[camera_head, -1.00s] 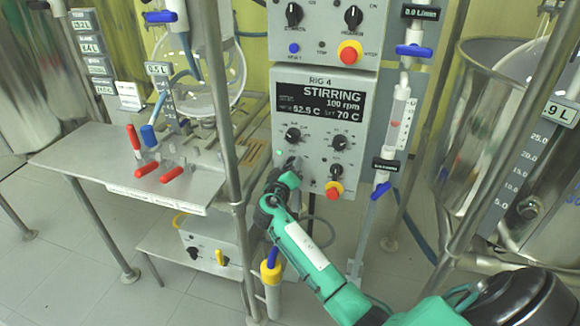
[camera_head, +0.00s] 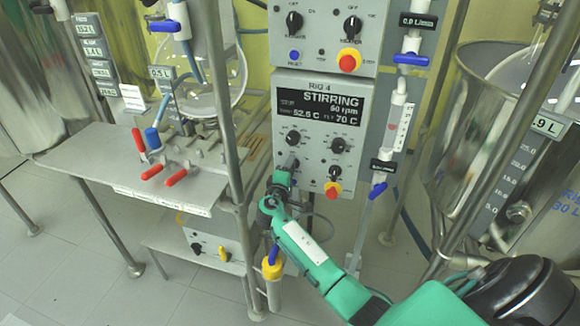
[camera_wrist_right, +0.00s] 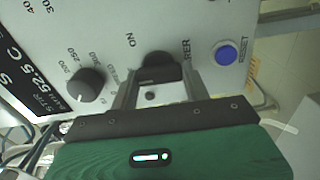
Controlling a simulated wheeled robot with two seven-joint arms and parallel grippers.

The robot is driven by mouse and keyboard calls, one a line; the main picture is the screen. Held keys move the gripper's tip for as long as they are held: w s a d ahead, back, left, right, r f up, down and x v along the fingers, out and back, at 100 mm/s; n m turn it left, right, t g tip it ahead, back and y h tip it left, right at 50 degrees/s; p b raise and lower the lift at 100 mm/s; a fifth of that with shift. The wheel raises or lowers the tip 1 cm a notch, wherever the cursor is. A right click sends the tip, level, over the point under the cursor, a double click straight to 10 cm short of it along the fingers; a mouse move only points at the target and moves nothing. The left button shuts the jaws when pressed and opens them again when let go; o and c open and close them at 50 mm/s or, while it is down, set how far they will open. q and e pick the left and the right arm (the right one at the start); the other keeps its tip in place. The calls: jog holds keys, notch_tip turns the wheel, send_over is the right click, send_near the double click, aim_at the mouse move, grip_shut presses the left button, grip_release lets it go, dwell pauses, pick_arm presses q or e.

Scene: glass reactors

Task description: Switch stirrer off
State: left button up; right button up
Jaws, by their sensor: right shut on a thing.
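The grey RIG 4 control panel (camera_head: 360,120) stands in the middle of the head view. Its display (camera_head: 320,103) reads STIRRING, about 50 rpm, with 52.5 C and 70 C below. My right gripper (camera_head: 285,172) reaches its lower left from below. In the right wrist view, the two fingers (camera_wrist_right: 160,82) are shut on the black stirrer knob (camera_wrist_right: 158,65), one on each side. ON is printed beside this knob, and its label is partly hidden by a finger. My left gripper is not in view.
A dial knob (camera_wrist_right: 87,84) and a blue reset button (camera_wrist_right: 226,53) sit close to the fingers. A steel post (camera_head: 228,130) and a shelf with red-handled valves (camera_head: 152,171) stand left.

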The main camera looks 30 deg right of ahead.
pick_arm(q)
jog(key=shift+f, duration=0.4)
pick_arm(e)
jog(key=shift+n, duration=0.3)
jog(key=o, duration=1)
jog(key=shift+a, duration=0.1)
jog(key=shift+c, duration=0.2)
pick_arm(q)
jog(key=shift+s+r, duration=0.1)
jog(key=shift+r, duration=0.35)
pick_arm(e)
jog(key=v, duration=1.3)
jog(key=shift+s+a, duration=0.2)
jog(key=shift+s, duration=0.05)
